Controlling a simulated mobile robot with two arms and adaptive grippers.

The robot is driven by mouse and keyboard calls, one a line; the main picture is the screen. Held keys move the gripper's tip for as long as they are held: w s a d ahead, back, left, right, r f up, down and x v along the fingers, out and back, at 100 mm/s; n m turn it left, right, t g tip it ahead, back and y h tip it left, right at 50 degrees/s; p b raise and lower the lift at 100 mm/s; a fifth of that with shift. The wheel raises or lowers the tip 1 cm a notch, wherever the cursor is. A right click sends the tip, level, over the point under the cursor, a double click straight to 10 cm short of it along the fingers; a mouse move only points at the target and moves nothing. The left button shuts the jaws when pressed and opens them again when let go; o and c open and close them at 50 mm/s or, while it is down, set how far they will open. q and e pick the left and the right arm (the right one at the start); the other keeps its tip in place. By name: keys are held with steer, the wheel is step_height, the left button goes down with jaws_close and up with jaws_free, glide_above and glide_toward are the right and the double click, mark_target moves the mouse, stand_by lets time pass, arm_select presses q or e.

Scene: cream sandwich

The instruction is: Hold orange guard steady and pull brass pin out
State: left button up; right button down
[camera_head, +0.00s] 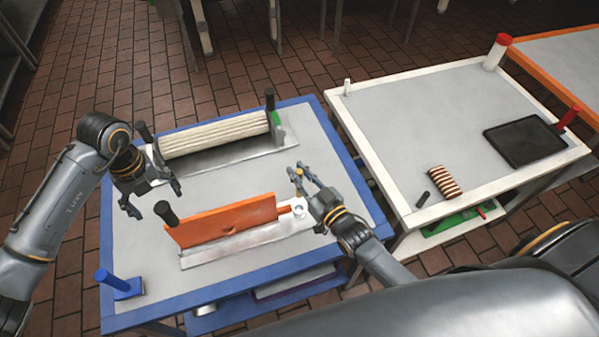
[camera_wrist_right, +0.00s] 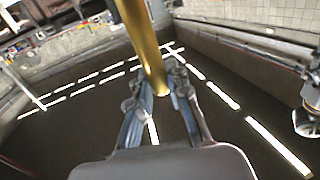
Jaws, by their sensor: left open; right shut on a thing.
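The orange guard (camera_head: 222,218) stands upright on a silver base on the blue-edged table, with a white ring (camera_head: 298,209) at its right end. My left gripper (camera_head: 154,202) is open and empty, above the table to the left of the guard and apart from it. My right gripper (camera_head: 297,173) is shut on the brass pin (camera_wrist_right: 145,35), above and beyond the ring. In the right wrist view the pin is a gold rod between the fingers, running out of the top edge. In the head view only a small gold bit of it shows.
A ribbed cream roller (camera_head: 213,136) lies on its base behind the guard. A black knob (camera_head: 166,212) stands at the guard's left end. A blue post (camera_head: 118,283) is at the front left corner. The white table (camera_head: 420,130) at right holds a striped roll (camera_head: 444,181) and black tray (camera_head: 524,141).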

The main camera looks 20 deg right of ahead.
arm_select(q)
steer(key=shift+r, duration=0.15)
step_height(320, 180, up, 12)
stand_by(0.6)
